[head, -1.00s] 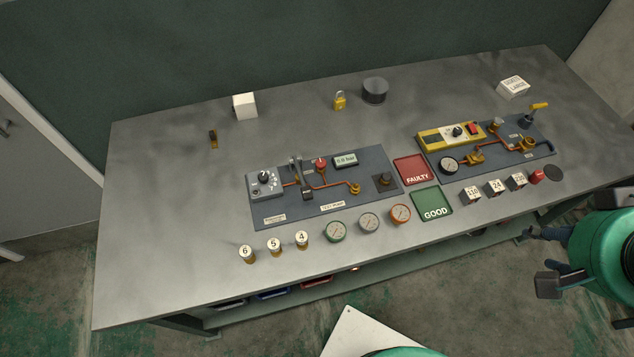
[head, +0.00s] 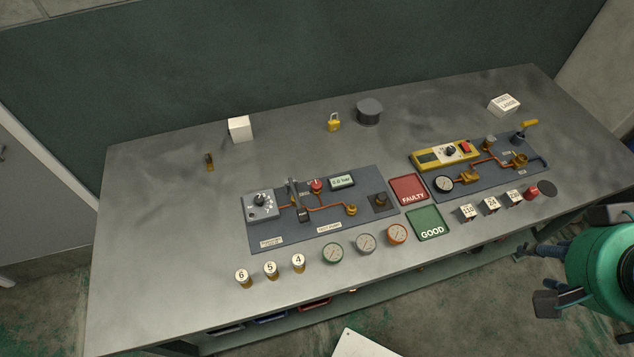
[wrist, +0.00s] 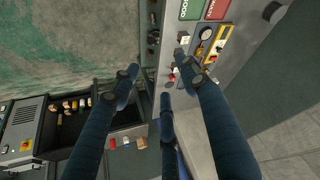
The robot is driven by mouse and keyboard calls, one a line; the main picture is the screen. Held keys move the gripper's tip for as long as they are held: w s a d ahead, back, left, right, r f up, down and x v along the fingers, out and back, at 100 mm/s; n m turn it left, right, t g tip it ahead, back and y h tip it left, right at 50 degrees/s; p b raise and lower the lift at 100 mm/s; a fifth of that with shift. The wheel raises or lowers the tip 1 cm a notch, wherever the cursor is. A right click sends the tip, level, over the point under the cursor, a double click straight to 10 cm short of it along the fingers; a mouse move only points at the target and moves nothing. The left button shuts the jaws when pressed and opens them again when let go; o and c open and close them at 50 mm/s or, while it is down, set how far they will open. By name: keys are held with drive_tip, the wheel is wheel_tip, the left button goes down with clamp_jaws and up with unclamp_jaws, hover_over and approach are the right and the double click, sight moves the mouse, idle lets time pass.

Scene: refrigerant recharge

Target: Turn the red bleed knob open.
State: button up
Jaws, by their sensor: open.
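The red bleed knob (head: 316,186) stands near the back of the test pump board (head: 348,218), left of its small display (head: 342,181). A lever-like dark part stands just left of the knob. My gripper (head: 538,277) is at the right in the head view, in front of the bench's right part and well away from the knob. Its dark fingers are spread and empty. In the wrist view my gripper (wrist: 160,75) is also open, with nothing between the fingers. I cannot make out the bleed knob in the wrist view.
A second board (head: 495,174) with a yellow unit lies at the right. Between the boards lie the red FAULTY mat (head: 408,188) and green GOOD mat (head: 427,224). Gauges, numbered cylinders and small blocks line the front.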

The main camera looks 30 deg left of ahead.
drive_tip(key=w+a+r+g+p, duration=0.1)
drive_tip(key=w+a+r+p, duration=0.15)
drive_tip(key=w+a, duration=0.6)
drive_tip(key=g+p, duration=0.5)
drive_tip(key=p, duration=0.5)
hover_over(317, 184)
wheel_tip(317, 184, down, 18)
drive_tip(key=shift+a+f, duration=0.1)
wheel_tip(317, 184, down, 14)
drive_tip(key=shift+r+b, duration=0.2)
drive_tip(key=shift+b, duration=0.8)
